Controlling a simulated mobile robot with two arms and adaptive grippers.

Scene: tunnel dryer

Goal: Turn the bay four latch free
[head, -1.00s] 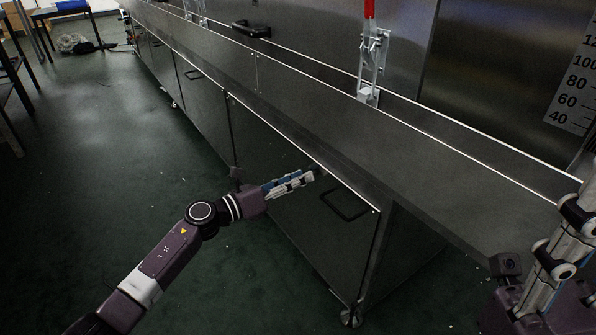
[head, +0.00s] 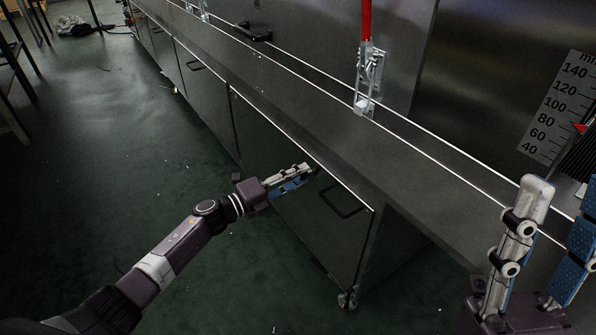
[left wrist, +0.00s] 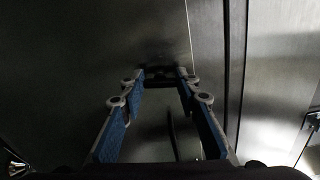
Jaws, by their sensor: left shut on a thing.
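My left gripper (head: 309,170) reaches the upper part of the nearest lower cabinet door (head: 325,240), left of its bar handle (head: 343,201). Its fingertips are closed on a small dark piece, seemingly the bay four latch (left wrist: 160,76), between the tips in the left wrist view. The fingers hide most of it in the head view, so its angle cannot be told. No bay number shows there. My right gripper (head: 564,188) is at the lower right, fingers apart and empty.
A steel ledge (head: 420,190) runs above the cabinet doors. A red-handled toggle clamp (head: 367,75) stands on the panel behind it. A black handle (head: 252,32) and a number scale (head: 556,105) are also on the wall.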

